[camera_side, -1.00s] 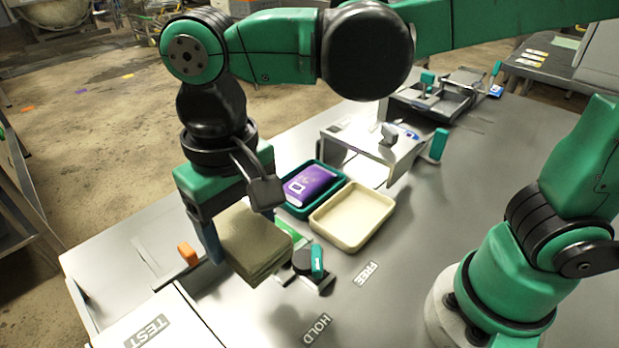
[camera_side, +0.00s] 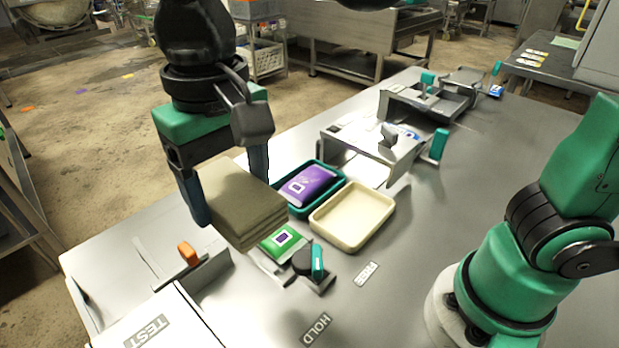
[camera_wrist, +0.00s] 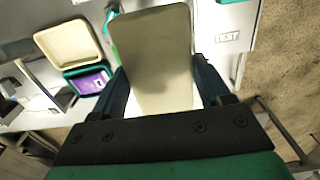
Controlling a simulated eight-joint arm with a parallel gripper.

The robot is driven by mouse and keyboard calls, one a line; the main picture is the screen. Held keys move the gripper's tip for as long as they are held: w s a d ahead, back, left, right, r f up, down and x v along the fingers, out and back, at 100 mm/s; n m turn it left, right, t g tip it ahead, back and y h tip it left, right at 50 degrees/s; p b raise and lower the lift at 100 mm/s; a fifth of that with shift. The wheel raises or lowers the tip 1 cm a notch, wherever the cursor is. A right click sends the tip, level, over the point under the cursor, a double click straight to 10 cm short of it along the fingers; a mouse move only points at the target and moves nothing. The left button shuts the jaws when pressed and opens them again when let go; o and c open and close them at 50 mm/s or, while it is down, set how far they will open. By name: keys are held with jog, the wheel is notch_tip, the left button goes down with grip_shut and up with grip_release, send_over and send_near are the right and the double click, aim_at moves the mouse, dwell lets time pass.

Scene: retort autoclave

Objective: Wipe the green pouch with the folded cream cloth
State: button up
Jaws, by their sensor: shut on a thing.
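The folded cream cloth (camera_side: 236,199) is held between the fingers of my gripper (camera_side: 232,190), which is shut on it. In the side view the cloth is raised above the table, just left of and above the green pouch (camera_side: 282,238). The pouch lies flat in a small metal holder, with its printed face showing and its left part behind the cloth.
A black and teal clamp (camera_side: 312,262) stands at the pouch's right. A teal tray (camera_side: 340,180) holds a purple pouch (camera_side: 308,184), beside an empty cream tray (camera_side: 385,213). An orange block (camera_side: 188,254) is at left.

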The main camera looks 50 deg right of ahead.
aim_at(283, 238)
jog(key=w+d+f+m, duration=0.8)
jog(key=w+d+m, duration=0.1)
jog(key=w, duration=0.2)
jog(key=shift+f, duration=3.85)
jog(key=shift+s+f, duration=0.15)
jog(key=shift+s, duration=3.2)
jog(key=shift+w, duration=3.4)
notch_tip(283, 238, up, 8)
jog(key=shift+f, duration=0.1)
